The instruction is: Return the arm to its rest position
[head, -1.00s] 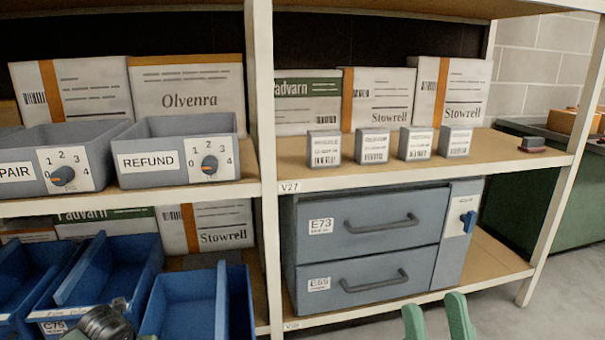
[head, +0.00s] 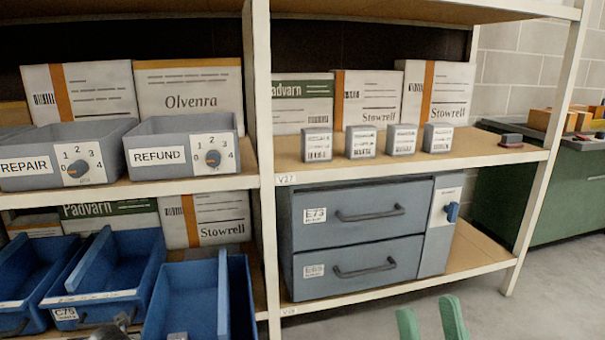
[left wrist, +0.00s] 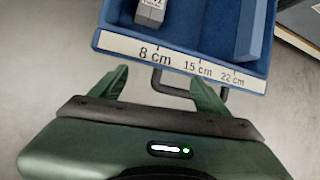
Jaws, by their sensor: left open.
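A small grey box (left wrist: 151,12) with a white label lies inside that bin. A dark handle shows below the strip, close to the right finger; I cannot tell whether they touch. In the head view only a dark bit of my left arm shows at the bottom left. My right gripper (head: 431,320) is open and empty at the bottom edge.
Blue bins (head: 190,290) stand on the lower left shelf. Grey REPAIR (head: 30,167) and REFUND (head: 157,158) bins with dials are above. A grey drawer cabinet (head: 365,230) and several small boxes (head: 361,142) fill the right bay. Floor (head: 550,290) is clear at right.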

